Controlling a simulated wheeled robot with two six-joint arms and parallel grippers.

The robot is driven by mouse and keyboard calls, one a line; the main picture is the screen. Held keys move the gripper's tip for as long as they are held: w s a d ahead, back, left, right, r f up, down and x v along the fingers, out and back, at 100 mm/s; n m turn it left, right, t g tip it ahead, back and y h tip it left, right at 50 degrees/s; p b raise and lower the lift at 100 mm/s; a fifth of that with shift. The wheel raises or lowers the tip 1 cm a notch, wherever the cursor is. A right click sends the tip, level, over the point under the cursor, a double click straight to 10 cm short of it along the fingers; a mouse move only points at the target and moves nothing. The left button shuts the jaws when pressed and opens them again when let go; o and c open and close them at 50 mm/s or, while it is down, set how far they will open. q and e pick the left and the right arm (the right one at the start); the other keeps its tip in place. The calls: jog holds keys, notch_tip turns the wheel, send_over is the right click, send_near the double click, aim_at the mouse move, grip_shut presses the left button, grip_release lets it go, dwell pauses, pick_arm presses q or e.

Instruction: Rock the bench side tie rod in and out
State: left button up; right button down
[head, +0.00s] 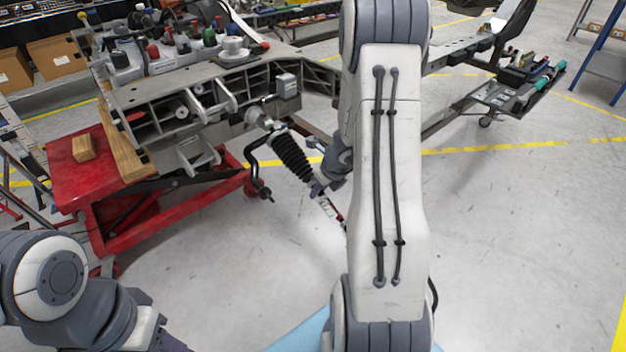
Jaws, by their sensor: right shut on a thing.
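The bench side tie rod (328,206) runs down and to the right from a black ribbed boot (294,157) on the side of the grey chassis fixture (160,95). My right gripper (318,186) is shut on the rod just below the boot. Its fingers are small in view, and my right arm covers the far end of the rod. My left arm shows at the bottom left corner, well apart from the fixture. Its gripper is out of the picture.
A red lift cart (120,225) stands under the fixture, with wooden blocks (84,148) on it. A black bent bar (256,172) hangs beside the boot. A tool trolley (515,90) stands at the right rear. The floor (520,230) at the right is clear.

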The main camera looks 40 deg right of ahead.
jog(key=shift+r, duration=0.2)
dwell(0.6)
jog(key=c, duration=0.6)
grip_release()
jog(key=shift+c, duration=0.2)
jog(key=shift+s, duration=0.1)
jog(key=shift+f, duration=0.1)
jog(key=shift+s, duration=0.1)
jog(key=shift+p+v, duration=2.7)
jog(key=shift+v, duration=1.3)
